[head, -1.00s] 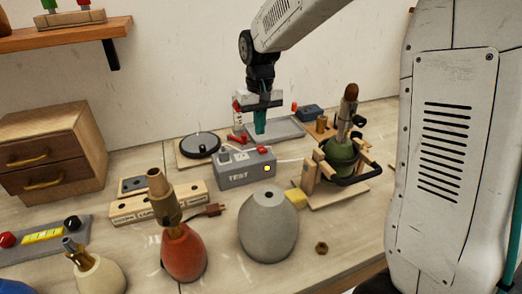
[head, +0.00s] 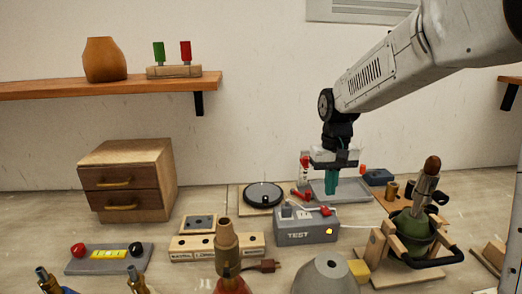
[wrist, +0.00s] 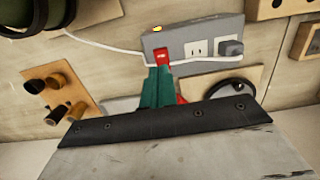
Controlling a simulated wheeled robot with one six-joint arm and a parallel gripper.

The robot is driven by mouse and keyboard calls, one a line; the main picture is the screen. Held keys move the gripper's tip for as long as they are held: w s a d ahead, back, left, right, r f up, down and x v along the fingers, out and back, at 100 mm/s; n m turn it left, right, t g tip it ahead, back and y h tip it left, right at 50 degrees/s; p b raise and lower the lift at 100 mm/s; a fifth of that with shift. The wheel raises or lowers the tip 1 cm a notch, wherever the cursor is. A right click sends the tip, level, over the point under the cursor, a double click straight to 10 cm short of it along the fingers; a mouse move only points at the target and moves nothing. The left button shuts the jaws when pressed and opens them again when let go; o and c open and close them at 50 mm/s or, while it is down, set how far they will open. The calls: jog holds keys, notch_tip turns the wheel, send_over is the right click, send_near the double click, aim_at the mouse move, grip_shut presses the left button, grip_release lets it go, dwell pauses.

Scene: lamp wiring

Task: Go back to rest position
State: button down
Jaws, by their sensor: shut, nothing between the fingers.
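My gripper (head: 332,180) hangs from my arm with its teal fingers pointing down, above and behind the grey TEST box. The fingers are together and hold nothing. In the wrist view the teal fingers (wrist: 157,88) show closed, near the red switch of the TEST box. The TEST box (head: 292,236) has an outlet, a plug and a yellow light on its front. A white cord runs from it toward the green lamp base (head: 413,228) in the wooden clamp stand at the right.
A grey tray (head: 352,195) lies behind the box, and a round black disc (head: 263,194) on a board sits left of it. Lamp bases, including a grey one (head: 326,276), stand at the front. A wooden drawer unit (head: 128,180) and a shelf (head: 120,85) are at the left.

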jog(key=s+d+r+t, duration=0.1)
jog(key=s+r, duration=0.1)
jog(key=s, duration=1.3)
jog(key=s+d+r+t, duration=0.1)
jog(key=s+d+r, duration=0.1)
jog(key=s, duration=1.3)
jog(key=shift+r, duration=0.5)
jog(key=shift+a, duration=0.1)
